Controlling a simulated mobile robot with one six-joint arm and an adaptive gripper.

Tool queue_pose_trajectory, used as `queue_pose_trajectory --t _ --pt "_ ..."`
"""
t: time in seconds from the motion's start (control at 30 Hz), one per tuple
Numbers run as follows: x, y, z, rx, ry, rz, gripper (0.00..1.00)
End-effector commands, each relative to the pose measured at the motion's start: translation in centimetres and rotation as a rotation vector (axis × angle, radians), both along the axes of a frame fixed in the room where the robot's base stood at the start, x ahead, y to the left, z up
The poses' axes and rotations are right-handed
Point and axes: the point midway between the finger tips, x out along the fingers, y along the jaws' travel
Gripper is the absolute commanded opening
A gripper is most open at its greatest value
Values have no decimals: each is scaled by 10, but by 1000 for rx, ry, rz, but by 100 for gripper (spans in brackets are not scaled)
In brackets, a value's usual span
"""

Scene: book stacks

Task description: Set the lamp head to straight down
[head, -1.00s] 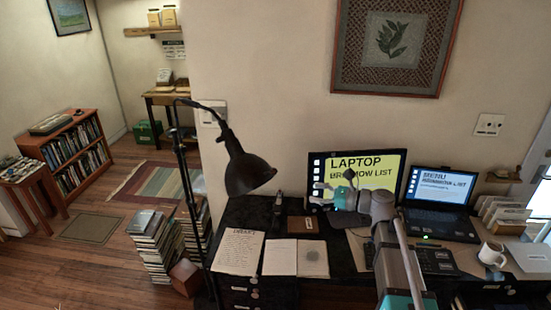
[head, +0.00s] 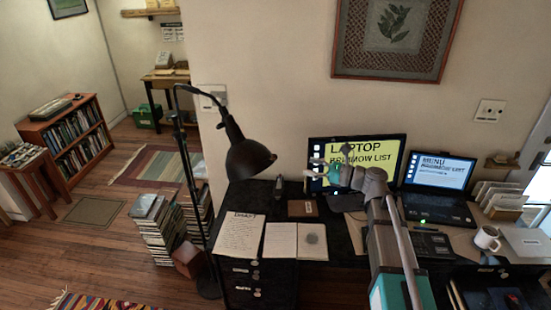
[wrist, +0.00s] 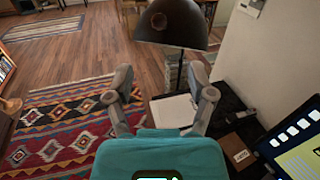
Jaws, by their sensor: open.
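The black lamp head (head: 248,158) hangs from a curved arm on a tall floor stand (head: 190,190). Its shade is tilted, with the open side facing down and to the right. My gripper (head: 313,170) is open and empty to the right of the lamp head, in front of the yellow monitor, its fingers pointing left toward the shade. In the wrist view the lamp head (wrist: 172,25) is ahead, beyond and above the open fingers of my gripper (wrist: 160,74); they look apart from it. The lamp's joint is hidden there.
The dark desk (head: 340,245) below holds papers (head: 240,235), a monitor (head: 375,152), a laptop (head: 440,172) and a white mug (head: 487,238). Stacked books (head: 158,228) stand left of the lamp. A patterned rug (wrist: 60,125) lies on open floor.

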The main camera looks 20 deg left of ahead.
Motion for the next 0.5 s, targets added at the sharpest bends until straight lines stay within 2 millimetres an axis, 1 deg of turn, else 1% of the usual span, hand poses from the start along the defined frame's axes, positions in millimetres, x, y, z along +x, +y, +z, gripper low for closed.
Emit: queue_pose_trajectory --t 0.17,0.5 --pt "2 21 0 0 0 2 70" --pt "5 70 0 0 0 2 70"
